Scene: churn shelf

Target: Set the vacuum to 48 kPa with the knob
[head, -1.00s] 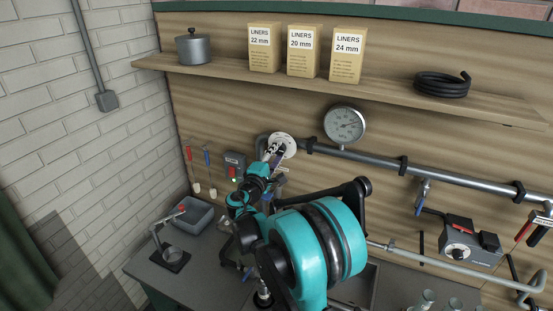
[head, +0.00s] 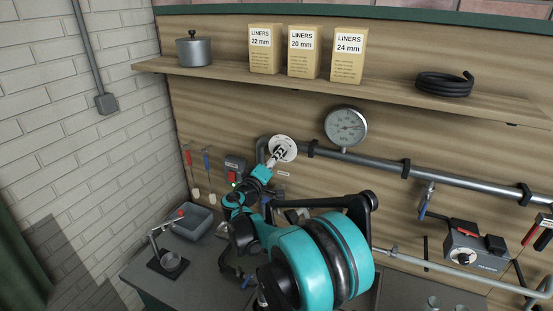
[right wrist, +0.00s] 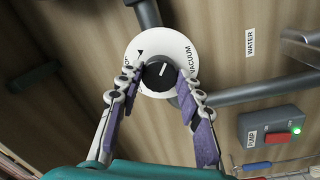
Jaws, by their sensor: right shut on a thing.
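The black vacuum knob (right wrist: 159,72) with a white pointer line sits at the centre of a round white dial plate (right wrist: 135,52) lettered VACUUM, which also shows in the head view (head: 291,144). My right gripper (right wrist: 161,79) is shut on the knob, one purple-padded finger on each side. In the head view the right gripper (head: 279,153) covers the knob. The round vacuum gauge (head: 346,126) hangs to the right, above the pipe. Its needle points to the right, but its figures are too small to read. My left gripper is not in view.
A grey pipe (head: 385,162) runs right from the dial. A pump switch box (right wrist: 275,133) with a red rocker and green light is below right in the wrist view.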

